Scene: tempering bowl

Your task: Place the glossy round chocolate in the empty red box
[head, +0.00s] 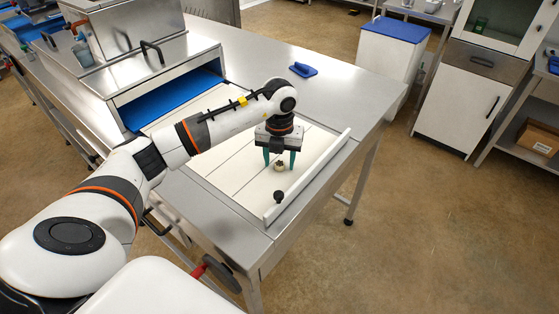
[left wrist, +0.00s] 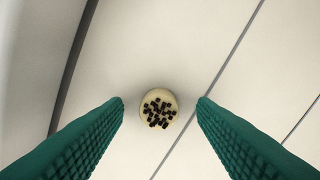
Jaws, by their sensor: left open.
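A small round cream-coloured piece with dark bits on top (left wrist: 158,108) lies on the white panel surface. It also shows in the head view (head: 280,167), just below my left gripper (head: 279,161). My left gripper is open, its two green fingers apart on either side of the piece in the left wrist view (left wrist: 161,102), with nothing between them held. Whether the fingertips are level with the piece is hard to tell. No red box is in view. My right gripper is not in view.
A white raised bar (head: 308,178) runs along the panel's right edge, with a dark knob-like thing (head: 278,196) near its front end. A steel housing with a blue belt (head: 170,98) stands behind left.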

